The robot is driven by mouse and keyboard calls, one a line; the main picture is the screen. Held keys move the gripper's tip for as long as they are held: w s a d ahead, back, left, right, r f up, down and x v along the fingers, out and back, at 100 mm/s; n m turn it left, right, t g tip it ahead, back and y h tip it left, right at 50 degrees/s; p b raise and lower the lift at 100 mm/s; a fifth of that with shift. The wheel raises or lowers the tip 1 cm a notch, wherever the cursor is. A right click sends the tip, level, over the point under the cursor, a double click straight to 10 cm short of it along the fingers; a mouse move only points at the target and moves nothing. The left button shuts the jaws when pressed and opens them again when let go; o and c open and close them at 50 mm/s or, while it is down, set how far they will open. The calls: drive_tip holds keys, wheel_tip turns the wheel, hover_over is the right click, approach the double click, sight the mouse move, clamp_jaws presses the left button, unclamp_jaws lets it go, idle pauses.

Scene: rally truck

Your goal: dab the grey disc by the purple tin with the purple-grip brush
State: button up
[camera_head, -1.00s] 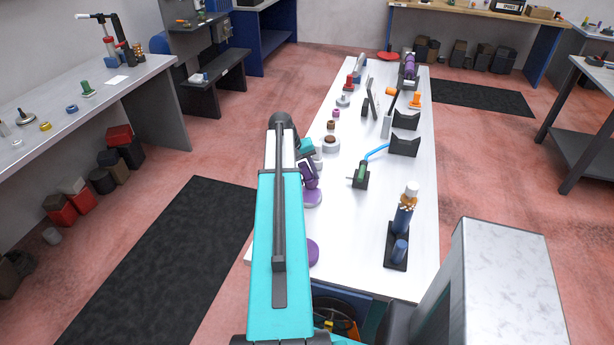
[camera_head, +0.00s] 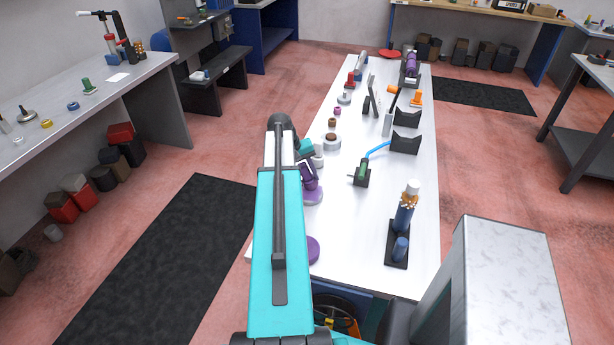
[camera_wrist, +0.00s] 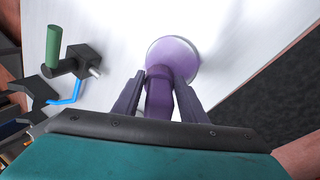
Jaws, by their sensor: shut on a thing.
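My gripper (camera_wrist: 158,98) is shut on the purple grip (camera_wrist: 158,90) of the brush, between its two dark fingers. The grip also shows in the head view (camera_head: 308,176), partly behind my arm. In the wrist view a round purple thing (camera_wrist: 178,56) with a pale rim lies just beyond the grip; whether they touch is unclear. The head view shows a purple round (camera_head: 314,196) beside the gripper and another (camera_head: 313,249) nearer me, partly behind my arm. I cannot tell which is the tin. The brush tip is hidden, and I cannot single out the grey disc.
The long white bench (camera_head: 345,225) carries a black stand with a green handle (camera_head: 361,172), dark cradles (camera_head: 405,144) and a blue upright bottle-like thing (camera_head: 404,215) at the right. A pale round with a brown top (camera_head: 331,141) stands farther back. Bare bench lies between.

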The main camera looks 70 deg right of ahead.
drive_tip(key=shift+d, duration=0.1)
drive_tip(key=shift+d+r, duration=0.1)
drive_tip(key=shift+d, duration=0.75)
drive_tip(key=shift+a, duration=0.2)
drive_tip(key=shift+a, duration=0.75)
drive_tip(key=shift+d, duration=0.25)
drive_tip(key=shift+d, duration=0.65)
drive_tip(key=shift+a+f, duration=0.2)
idle(0.4)
